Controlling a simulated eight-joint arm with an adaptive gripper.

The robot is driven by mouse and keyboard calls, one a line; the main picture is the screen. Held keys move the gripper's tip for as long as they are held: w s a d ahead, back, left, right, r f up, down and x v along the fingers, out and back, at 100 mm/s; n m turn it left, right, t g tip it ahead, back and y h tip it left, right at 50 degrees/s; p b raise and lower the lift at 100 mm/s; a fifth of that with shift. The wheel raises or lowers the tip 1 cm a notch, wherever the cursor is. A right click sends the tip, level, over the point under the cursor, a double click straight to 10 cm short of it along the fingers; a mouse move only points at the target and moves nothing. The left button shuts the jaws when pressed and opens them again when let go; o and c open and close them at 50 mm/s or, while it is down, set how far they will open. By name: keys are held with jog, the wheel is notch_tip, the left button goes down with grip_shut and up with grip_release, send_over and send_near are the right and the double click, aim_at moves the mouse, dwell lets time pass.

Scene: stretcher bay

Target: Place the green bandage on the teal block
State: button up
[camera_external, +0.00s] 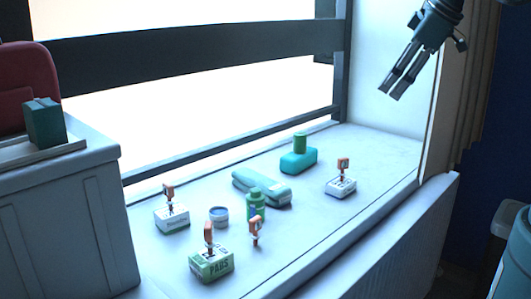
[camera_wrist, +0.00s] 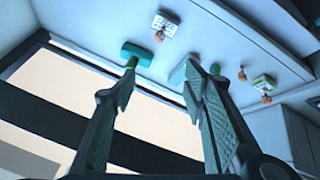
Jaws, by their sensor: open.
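A small green roll, which looks like the green bandage (camera_external: 300,142), stands upright on top of the teal block (camera_external: 297,161) at the back of the white ledge. The block also shows in the wrist view (camera_wrist: 139,53), with the green bandage (camera_wrist: 131,63) beside the left fingertip in the picture. My gripper (camera_external: 391,92) is open and empty, high at the upper right, well apart from the block. Its two spread fingers (camera_wrist: 156,74) fill the lower middle of the wrist view and hide part of the ledge.
A longer teal case (camera_external: 262,188) lies mid-ledge, with a green bottle (camera_external: 255,204) before it. Small boxes with orange-topped items (camera_external: 341,187) (camera_external: 172,219) (camera_external: 211,263) and a blue-grey tin (camera_external: 218,216) stand around. The ledge's right end is clear.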

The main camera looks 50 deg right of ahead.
jog(key=s+a+f+m, duration=0.1)
jog(key=s+m, duration=0.4)
jog(key=s, duration=0.2)
jog(key=shift+f+t+y, duration=0.25)
jog(key=shift+t+y, duration=0.05)
jog(key=shift+t, duration=0.1)
